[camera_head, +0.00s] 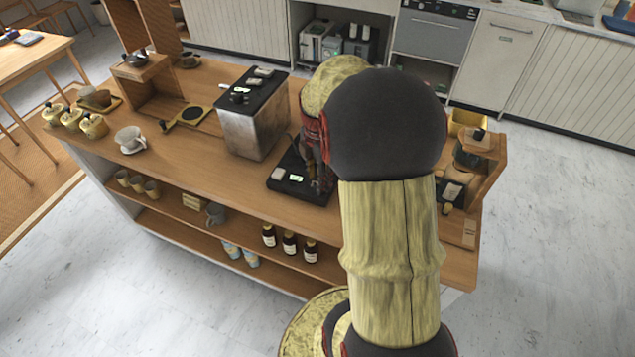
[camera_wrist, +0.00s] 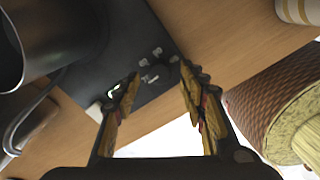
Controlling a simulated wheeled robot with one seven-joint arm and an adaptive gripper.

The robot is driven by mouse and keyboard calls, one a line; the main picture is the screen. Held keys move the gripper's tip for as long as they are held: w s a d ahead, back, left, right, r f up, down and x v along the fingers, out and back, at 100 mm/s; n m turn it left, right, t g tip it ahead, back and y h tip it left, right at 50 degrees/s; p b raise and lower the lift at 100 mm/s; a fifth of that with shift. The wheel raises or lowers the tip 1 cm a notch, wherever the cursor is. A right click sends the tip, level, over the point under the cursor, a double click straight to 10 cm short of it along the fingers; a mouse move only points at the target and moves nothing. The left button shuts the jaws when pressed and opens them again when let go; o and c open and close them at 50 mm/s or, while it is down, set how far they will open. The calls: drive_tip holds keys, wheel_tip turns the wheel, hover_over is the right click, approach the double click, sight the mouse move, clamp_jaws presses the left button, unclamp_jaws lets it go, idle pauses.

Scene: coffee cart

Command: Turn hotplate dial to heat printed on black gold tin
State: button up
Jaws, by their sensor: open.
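The black slab-shaped unit (camera_head: 285,184), which looks like the hotplate, lies on the wooden counter with a small lit green display. In the wrist view its dark top (camera_wrist: 85,70) shows the lit display and several small pale marks. A small dark round shape (camera_wrist: 174,59) near its edge may be the dial; I cannot be sure. My gripper (camera_wrist: 158,92) is open with nothing between its fingers, above the near edge of the unit. In the head view my arm partly hides the unit and the gripper. I cannot make out a black and gold tin or its print.
A dark metal vessel (camera_wrist: 25,40) stands on the unit's left side in the wrist view. A steel box machine (camera_head: 252,125) is to the left. Yellow canisters (camera_head: 94,125) and a white cup (camera_head: 130,139) stand farther left. Dark bottles (camera_head: 289,243) stand on the shelf below.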

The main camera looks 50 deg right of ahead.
drive_tip(key=shift+f, duration=0.7)
drive_tip(key=c, duration=0.3)
drive_tip(key=c, duration=0.8)
